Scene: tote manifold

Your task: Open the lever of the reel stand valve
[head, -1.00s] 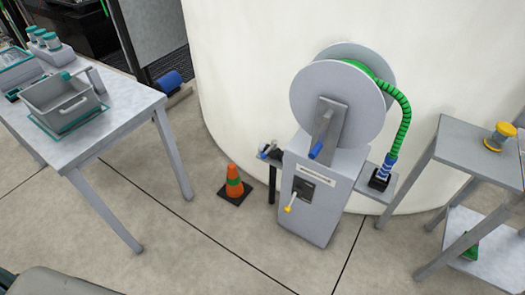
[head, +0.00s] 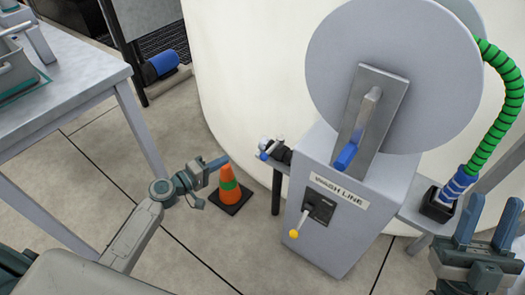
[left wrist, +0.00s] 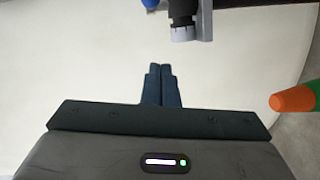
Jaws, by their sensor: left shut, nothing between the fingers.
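The grey reel stand (head: 340,236) stands right of centre in the head view, with a "WASH LINE" label on its front. Below the label is a dark valve plate (head: 322,206). Its pale lever (head: 304,222) slants down to the left and ends in a yellow knob (head: 293,234). My left gripper (head: 222,161) is shut and empty, left of the stand and apart from the lever. Its closed fingers also show in the left wrist view (left wrist: 161,85). My right gripper (head: 487,215) is open and empty at the right edge, fingers pointing up.
An orange cone (head: 229,184) stands on the floor beside my left gripper. A small side shelf with a black and grey fitting (head: 276,150) juts from the stand's left. A blue-handled crank (head: 346,157) hangs on the reel (head: 400,60). A table (head: 75,80) is at left.

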